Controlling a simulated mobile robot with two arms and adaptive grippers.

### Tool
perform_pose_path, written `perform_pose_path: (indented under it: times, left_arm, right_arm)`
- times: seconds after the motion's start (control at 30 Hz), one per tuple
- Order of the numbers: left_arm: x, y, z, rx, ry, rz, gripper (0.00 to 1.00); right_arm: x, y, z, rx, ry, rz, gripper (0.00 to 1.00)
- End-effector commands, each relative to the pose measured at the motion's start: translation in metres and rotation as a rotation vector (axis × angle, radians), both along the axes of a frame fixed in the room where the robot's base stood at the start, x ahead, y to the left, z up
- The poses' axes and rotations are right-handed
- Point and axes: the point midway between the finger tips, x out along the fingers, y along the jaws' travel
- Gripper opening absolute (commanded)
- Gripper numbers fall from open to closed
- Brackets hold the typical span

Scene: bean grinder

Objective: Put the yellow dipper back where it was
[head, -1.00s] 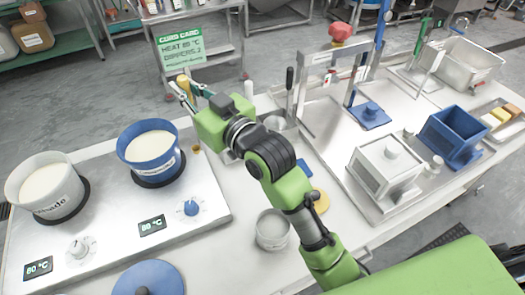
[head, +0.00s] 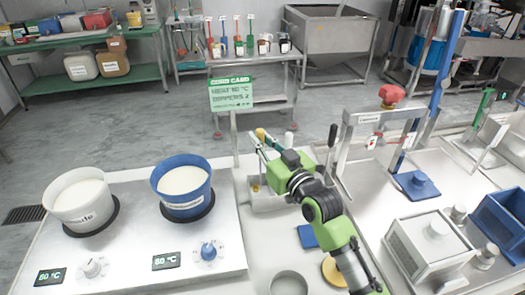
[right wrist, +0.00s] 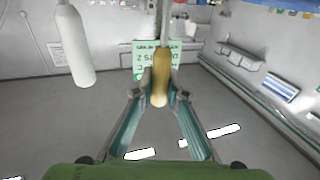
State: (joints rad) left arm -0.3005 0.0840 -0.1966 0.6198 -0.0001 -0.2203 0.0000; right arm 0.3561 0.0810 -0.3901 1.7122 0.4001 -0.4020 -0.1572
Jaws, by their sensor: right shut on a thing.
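The yellow dipper's handle (head: 261,134) is upright between the fingertips of my right gripper (head: 262,141), which is shut on it. In the right wrist view the tan-yellow handle (right wrist: 160,80) stands between the two fingers (right wrist: 163,94), with a thin rod above it. The dipper's lower end is hard to make out behind the gripper. A grey metal holder (head: 262,201) is on the table below the gripper, partly covered by my arm. A white handle (head: 289,140) stands just right of the gripper; it shows at upper left in the right wrist view (right wrist: 75,45). My left gripper is out of view.
A white pot (head: 78,222) and a blue pot (head: 184,205) stand on the hot plate (head: 135,243) at left. A metal frame with a red knob (head: 391,95) and a dark-handled tool (head: 332,137) are at right.

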Motion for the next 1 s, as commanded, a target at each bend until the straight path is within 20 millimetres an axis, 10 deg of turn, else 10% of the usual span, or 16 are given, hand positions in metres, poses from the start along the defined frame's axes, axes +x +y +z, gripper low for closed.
perform_pose_path:
  times: [0.9, 1.0]
  left_arm:
    - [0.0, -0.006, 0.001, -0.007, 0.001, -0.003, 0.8]
    - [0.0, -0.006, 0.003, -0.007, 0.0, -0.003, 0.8]
  right_arm:
    - [0.017, -0.005, -0.056, 0.0, -0.001, 0.0, 0.0]
    - [0.017, -0.005, -0.055, -0.001, 0.0, 0.0, 0.3]
